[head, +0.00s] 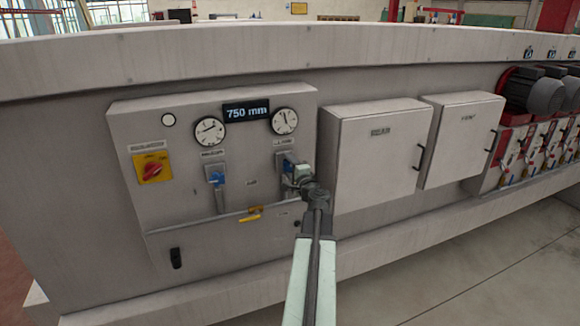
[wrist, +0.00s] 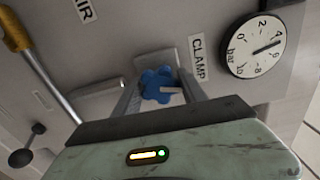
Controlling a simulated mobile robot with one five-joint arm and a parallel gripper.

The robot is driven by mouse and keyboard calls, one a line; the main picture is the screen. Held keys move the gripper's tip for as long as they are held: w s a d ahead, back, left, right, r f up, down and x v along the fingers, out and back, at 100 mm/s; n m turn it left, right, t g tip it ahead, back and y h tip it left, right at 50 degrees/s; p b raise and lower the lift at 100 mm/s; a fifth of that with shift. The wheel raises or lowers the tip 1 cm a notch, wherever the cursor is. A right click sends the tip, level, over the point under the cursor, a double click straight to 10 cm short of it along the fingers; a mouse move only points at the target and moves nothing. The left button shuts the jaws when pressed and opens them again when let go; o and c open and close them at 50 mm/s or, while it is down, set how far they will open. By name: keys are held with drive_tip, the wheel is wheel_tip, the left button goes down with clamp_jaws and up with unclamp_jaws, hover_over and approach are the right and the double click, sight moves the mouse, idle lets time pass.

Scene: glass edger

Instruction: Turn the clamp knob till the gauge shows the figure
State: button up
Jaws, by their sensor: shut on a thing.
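The blue clamp knob (wrist: 154,80) sits beside the "CLAMP" label (wrist: 198,57) in the wrist view. My gripper (wrist: 160,92) is shut on it, a finger on each side. In the head view my gripper (head: 299,174) covers most of this knob at the panel's right side. The clamp gauge (wrist: 255,46), white and marked in bar, shows at the right of the wrist view; its needle points between 4 and 6, nearer 4. In the head view this gauge (head: 284,121) is above my gripper, too small to read exactly.
A second blue knob (head: 216,178) and gauge (head: 209,131) are on the left of the panel. A dark display (head: 246,112) reads 750 mm. A red switch (head: 152,170) and yellow handle (head: 250,218) are nearby. Grey cabinets (head: 376,155) stand to the right.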

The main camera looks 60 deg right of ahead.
drive_tip(key=m, duration=0.4)
drive_tip(key=shift+s+f+m, duration=0.1)
drive_tip(key=shift+m, duration=2.2)
drive_tip(key=o, duration=1.4)
drive_tip(key=shift+c, duration=0.2)
drive_tip(key=shift+s, duration=0.1)
